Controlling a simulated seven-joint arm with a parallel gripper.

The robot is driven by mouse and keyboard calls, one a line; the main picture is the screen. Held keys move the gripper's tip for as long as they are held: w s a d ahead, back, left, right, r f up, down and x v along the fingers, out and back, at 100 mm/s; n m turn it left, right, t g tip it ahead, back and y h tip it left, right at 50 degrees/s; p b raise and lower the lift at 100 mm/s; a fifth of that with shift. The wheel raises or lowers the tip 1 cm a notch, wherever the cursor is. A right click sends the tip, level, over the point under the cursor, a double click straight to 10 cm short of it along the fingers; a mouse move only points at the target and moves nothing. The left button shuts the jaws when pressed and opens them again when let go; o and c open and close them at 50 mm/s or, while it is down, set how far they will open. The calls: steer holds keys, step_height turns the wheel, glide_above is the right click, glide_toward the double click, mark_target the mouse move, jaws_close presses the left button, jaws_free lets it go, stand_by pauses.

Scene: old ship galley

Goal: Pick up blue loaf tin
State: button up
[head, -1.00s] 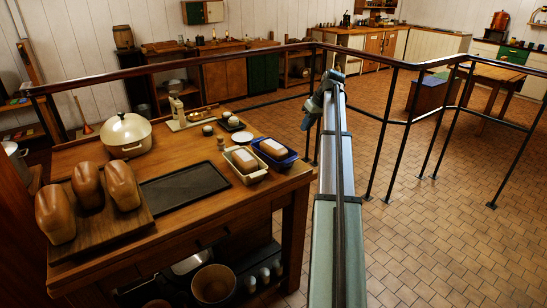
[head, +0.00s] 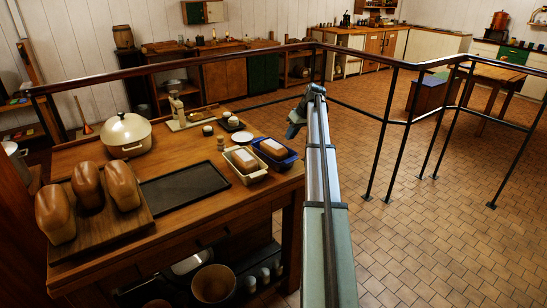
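The blue loaf tin (head: 289,162) stands at the right edge of the wooden table, with a pale brown block (head: 273,146) in it. A cream loaf tin (head: 248,180) with a similar block stands close to its left. My gripper (head: 292,131) is at the end of my arm, beyond and slightly right of the blue tin in the picture. It appears to be above table height and apart from the tin. Its fingers are too small and dark to show whether they are open or shut.
The wooden table (head: 222,208) also holds a dark flat tray (head: 185,186), a board (head: 140,216) with three loaves, a lidded cream pot (head: 126,136), a scale (head: 178,115) and small dark-based items. A dark railing (head: 387,140) runs behind. Floor is open to the right.

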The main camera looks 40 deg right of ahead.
steer(key=shift+x, duration=2.8)
jaws_close()
steer(key=shift+r, duration=0.2)
